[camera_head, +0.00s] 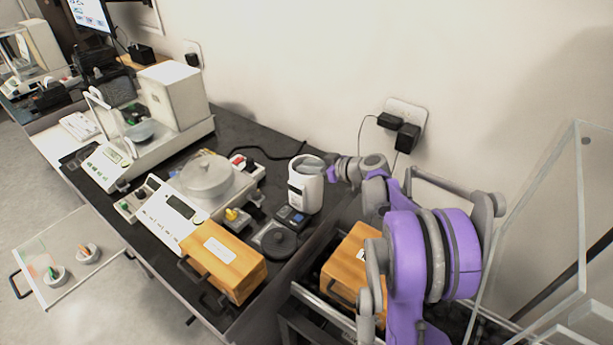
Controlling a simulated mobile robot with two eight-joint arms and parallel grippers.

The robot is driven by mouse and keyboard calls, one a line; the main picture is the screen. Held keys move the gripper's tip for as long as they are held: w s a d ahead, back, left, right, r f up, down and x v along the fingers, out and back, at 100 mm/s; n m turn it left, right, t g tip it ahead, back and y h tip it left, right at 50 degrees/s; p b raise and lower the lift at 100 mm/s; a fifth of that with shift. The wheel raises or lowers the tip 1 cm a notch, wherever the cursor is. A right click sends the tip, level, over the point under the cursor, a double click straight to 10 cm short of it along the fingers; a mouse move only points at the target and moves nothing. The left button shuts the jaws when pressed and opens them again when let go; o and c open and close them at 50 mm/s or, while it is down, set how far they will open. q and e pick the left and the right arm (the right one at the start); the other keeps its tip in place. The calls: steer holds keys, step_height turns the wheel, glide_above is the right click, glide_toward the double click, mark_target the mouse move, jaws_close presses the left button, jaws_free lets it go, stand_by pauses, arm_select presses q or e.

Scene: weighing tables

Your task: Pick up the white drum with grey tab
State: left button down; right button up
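A white drum (305,188) with a grey top and a dark label patch stands upright on the black table, near its back right edge by the wall. My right arm comes in from the right, and its gripper (331,172) is at the right side of the drum's upper part. The fingertips are small and partly hidden against the drum, so I cannot tell whether they touch or grip it. My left gripper is not in view.
A scale with a round grey pan cover (206,176) and a wooden case (222,262) stand left of the drum. A black round weight (279,241) and small dark box (292,217) lie in front. Another wooden case (350,263) and clear panels (540,220) are at right.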

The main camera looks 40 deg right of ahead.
steer(key=shift+w+f, duration=0.1)
steer(key=shift+w, duration=0.15)
steer(key=shift+s, duration=0.1)
jaws_close()
